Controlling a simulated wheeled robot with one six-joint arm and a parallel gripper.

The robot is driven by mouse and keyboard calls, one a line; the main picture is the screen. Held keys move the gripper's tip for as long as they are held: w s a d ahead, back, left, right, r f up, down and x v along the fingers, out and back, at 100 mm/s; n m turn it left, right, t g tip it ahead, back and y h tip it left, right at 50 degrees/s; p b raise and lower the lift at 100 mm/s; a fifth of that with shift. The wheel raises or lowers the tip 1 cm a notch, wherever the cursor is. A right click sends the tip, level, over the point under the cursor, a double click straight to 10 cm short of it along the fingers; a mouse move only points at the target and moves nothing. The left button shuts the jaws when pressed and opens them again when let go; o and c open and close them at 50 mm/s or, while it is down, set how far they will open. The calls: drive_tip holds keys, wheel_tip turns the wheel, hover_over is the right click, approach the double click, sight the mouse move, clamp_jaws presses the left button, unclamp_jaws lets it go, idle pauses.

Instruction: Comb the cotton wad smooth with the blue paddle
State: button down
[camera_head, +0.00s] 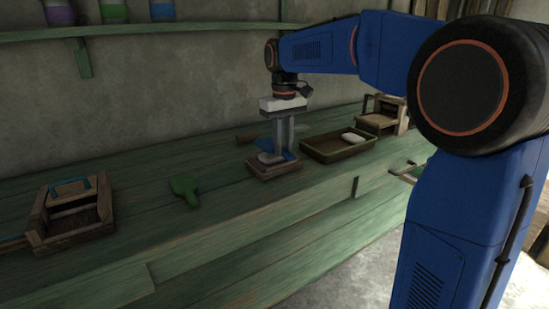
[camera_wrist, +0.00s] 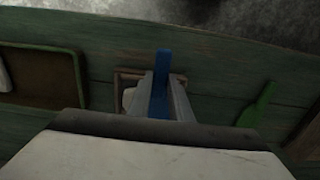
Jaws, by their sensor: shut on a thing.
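My gripper (camera_head: 281,150) points down and is shut on the blue paddle (camera_head: 288,155), low over a small wooden board (camera_head: 274,172). In the wrist view, the paddle (camera_wrist: 161,82) shows as a blue strip between my fingers (camera_wrist: 164,92). The white cotton wad (camera_head: 267,158) lies on the board, beside and partly behind the fingers. It also shows in the wrist view (camera_wrist: 128,98), left of the fingers, partly hidden. I cannot tell whether the paddle touches the wad.
A green paddle (camera_head: 184,189) lies on the green bench to the left. A wooden box (camera_head: 40,217) with a blue handle stands further left. A green-rimmed tray (camera_head: 318,154) holding a white wad (camera_head: 353,137) is close on the right, with a wooden frame (camera_head: 377,122) behind it.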

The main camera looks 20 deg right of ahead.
drive_tip(key=shift+r, duration=2.35)
drive_tip(key=shift+r, duration=0.5)
drive_tip(key=shift+f, duration=3.75)
drive_tip(key=shift+f, duration=0.3)
drive_tip(key=shift+d, duration=0.15)
drive_tip(key=shift+w+d+f, duration=0.1)
drive_tip(key=shift+w+d, duration=0.15)
drive_tip(key=shift+d, duration=0.5)
drive_tip(key=shift+w+d+r, duration=0.1)
drive_tip(key=shift+w+d, duration=0.15)
drive_tip(key=shift+d, duration=0.5)
drive_tip(key=shift+w+d+f, duration=0.1)
drive_tip(key=shift+w+d, duration=0.15)
drive_tip(key=shift+d, duration=0.5)
